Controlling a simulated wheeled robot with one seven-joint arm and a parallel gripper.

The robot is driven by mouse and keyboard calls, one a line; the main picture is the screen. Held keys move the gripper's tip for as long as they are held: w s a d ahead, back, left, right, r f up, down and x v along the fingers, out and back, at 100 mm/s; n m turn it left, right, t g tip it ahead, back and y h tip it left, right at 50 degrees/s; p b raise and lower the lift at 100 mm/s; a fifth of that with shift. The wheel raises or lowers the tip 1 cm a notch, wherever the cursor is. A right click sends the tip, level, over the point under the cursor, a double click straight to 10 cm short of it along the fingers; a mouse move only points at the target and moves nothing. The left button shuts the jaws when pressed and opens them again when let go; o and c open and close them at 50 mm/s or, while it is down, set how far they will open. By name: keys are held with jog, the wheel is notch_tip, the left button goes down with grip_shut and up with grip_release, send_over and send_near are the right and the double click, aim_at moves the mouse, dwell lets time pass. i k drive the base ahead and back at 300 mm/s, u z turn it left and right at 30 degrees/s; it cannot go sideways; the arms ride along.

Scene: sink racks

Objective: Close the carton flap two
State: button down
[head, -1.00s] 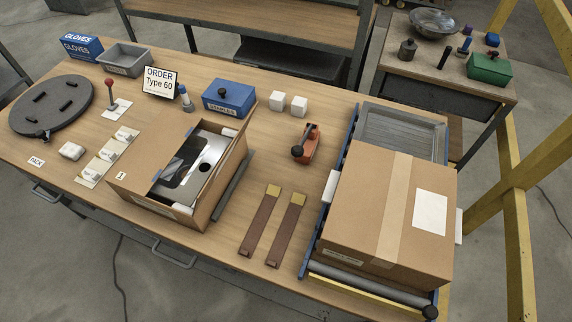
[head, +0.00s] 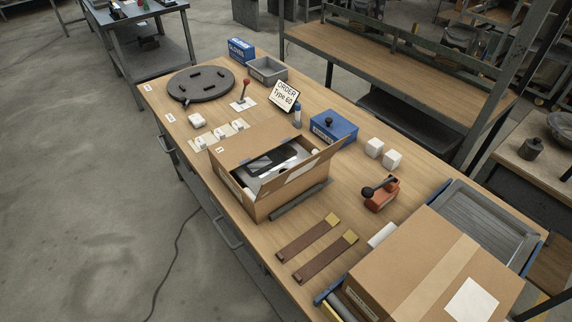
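The open cardboard carton (head: 290,197) stands on the wooden workbench. A panel marked 1 (head: 240,144) lies roughly flat over the left part of its top. Another flap (head: 318,164) on the right side stands up, tilted, with a pale patch on it. I cannot tell which flap is number two. Between them the top is open, and a metallic item with a black piece (head: 262,162) shows inside. My gripper is not in view.
A taped carton (head: 425,262) sits on the roller rack at the right. An orange tape dispenser (head: 381,194), two brown strips (head: 308,240), a blue box (head: 333,128), white blocks (head: 374,148) and an order sign (head: 284,95) surround the open carton.

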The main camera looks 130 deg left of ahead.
aim_at(271, 186)
jog(key=u, duration=3.65)
jog(key=k, duration=1.3)
jog(key=i, duration=0.6)
jog(key=u, duration=0.65)
jog(key=i, duration=1)
jog(key=z, duration=0.4)
